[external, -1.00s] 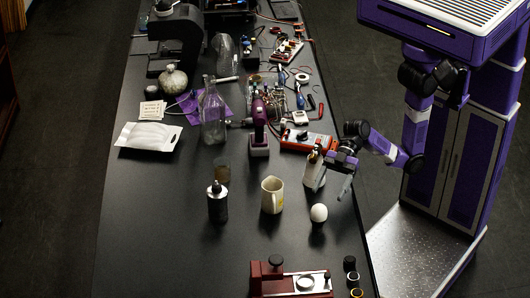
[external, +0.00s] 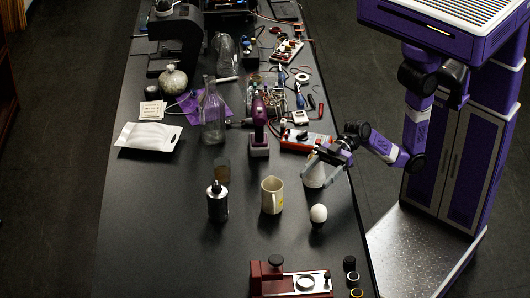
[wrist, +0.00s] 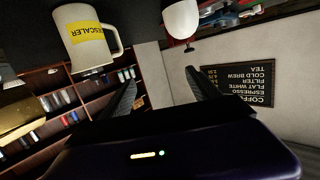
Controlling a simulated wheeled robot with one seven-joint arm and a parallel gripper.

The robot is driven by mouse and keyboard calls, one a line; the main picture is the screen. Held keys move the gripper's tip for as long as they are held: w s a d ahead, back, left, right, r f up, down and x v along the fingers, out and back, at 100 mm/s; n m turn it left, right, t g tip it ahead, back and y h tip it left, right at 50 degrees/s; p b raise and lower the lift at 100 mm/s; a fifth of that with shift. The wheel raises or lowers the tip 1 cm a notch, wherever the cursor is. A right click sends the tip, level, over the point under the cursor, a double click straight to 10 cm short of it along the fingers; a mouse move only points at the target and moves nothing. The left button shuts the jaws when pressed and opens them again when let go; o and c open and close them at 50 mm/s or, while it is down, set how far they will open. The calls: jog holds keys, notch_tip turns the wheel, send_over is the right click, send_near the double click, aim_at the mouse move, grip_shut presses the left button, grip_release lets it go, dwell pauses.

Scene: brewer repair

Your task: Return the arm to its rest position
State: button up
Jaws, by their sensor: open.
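My gripper (external: 318,172) is open, above the right edge of the dark counter (external: 150,240). A white object (external: 315,176) shows behind and between its fingers in the external view; the gripper partly hides it, and I cannot tell whether they touch. In the wrist view, the two dark fingers of my gripper (wrist: 165,92) are spread with nothing between them. My bent purple arm reaches out to the counter from the right.
A cream mug (external: 272,195) with a yellow label, also in the wrist view (wrist: 86,38), a white egg-shaped object (external: 318,213) and a dark bottle (external: 217,203) stand nearby. A red machine (external: 290,279) is in front.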

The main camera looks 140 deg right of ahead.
jog(key=s+a+f, duration=0.3)
jog(key=s+f, duration=0.1)
jog(key=s, duration=0.5)
jog(key=s+a+f, duration=0.4)
jog(key=s, duration=0.6)
jog(key=s+a+f+g, duration=0.1)
jog(key=s+a+f, duration=0.2)
jog(key=s, duration=0.6)
jog(key=shift+s+a+f+h, duration=0.15)
jog(key=shift+s+f+h, duration=0.2)
jog(key=shift+f, duration=0.35)
